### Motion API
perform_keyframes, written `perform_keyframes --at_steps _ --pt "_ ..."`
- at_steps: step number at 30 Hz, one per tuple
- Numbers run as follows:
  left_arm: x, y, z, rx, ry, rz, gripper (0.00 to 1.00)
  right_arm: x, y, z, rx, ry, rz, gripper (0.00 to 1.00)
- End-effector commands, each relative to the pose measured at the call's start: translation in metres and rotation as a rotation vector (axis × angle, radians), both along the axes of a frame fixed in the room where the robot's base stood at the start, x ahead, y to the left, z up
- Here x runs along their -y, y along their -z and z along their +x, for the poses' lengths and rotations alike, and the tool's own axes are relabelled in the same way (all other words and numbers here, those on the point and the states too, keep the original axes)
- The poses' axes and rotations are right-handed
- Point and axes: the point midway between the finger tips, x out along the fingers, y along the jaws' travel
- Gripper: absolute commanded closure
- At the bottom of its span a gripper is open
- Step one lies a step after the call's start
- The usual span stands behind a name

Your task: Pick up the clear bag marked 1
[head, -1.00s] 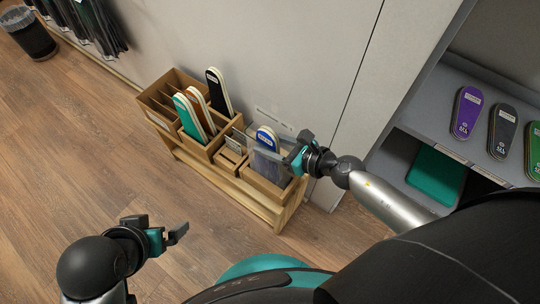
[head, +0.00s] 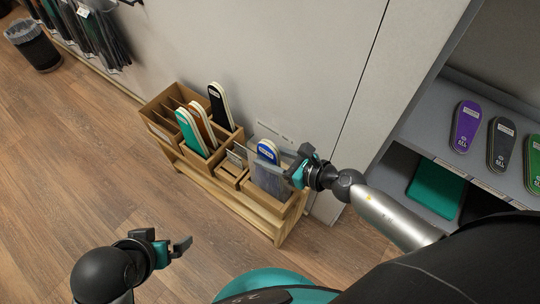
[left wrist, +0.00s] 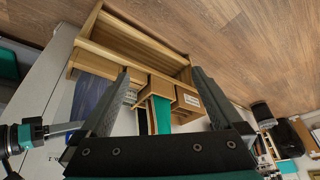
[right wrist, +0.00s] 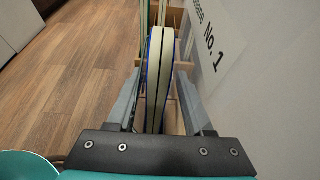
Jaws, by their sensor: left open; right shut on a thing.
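The clear bag (head: 270,180) stands in the right-hand compartment of the wooden holder, around or against a pair of blue-edged insoles (head: 267,151). My right gripper (head: 293,172) is at the bag's right edge. In the right wrist view its fingers (right wrist: 158,95) are on both sides of the pale, blue-edged stack (right wrist: 160,65), shut on the bag. The see-through film is hard to make out there. In the left wrist view the bag shows as a bluish sheet (left wrist: 93,103). My left gripper (head: 172,250) is open and empty, low over the floor, away from the holder.
The wooden holder (head: 225,195) stands against the wall and also holds green (head: 190,132), orange and black (head: 217,103) insoles. A wall label reading No. 1 (right wrist: 212,45) is beside it. A shelf (head: 480,175) with insoles is at the right.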

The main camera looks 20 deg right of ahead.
Motion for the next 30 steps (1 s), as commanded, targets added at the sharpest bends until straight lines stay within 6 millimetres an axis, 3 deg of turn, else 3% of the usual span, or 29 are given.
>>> perform_keyframes --at_steps 17,30 --pt "-0.001 0.054 -0.005 -0.085 0.001 0.012 0.0 0.001 -0.034 0.001 0.002 0.001 0.0 1.0" --pt "-0.004 0.096 -0.022 -0.151 0.003 0.022 0.0 0.0 -0.058 0.001 0.002 0.0 0.0 1.0"
